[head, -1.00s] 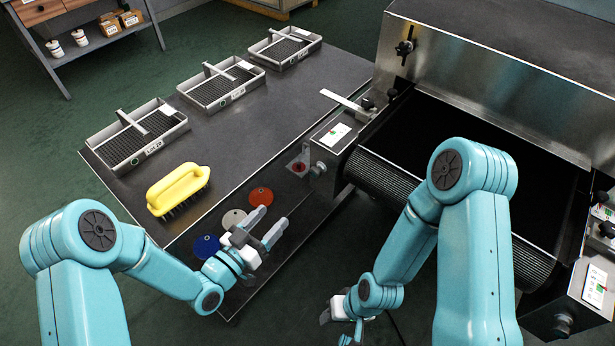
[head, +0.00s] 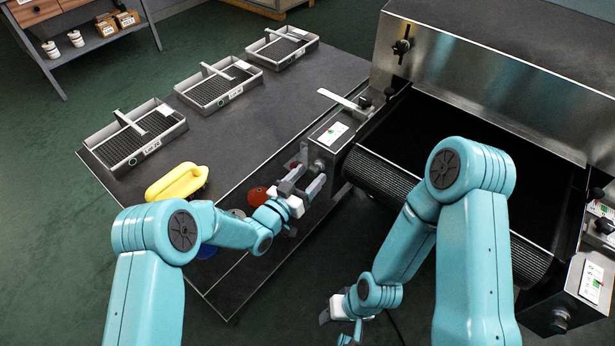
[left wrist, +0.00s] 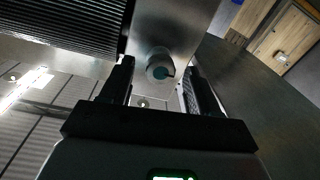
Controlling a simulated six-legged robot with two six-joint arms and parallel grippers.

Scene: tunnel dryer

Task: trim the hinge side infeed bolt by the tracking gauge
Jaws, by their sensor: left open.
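A round grey bolt (left wrist: 160,66) with a dark teal end sticks out of a metal plate in the left wrist view. It shows between my two finger tips, with room on both sides and no visible contact. In the head view, my left gripper (head: 307,178) is open and empty at the near left corner of the dryer, just below a small white gauge display (head: 334,134) on the bolt's housing. In the head view the bolt is mostly hidden by the fingers. My right gripper (head: 342,318) hangs low at the bottom; its jaws are unclear. Another bolt (head: 562,321) is at lower right.
The dark belt roller (head: 400,190) lies right of my left gripper. Another display (head: 595,283) is on the right housing.

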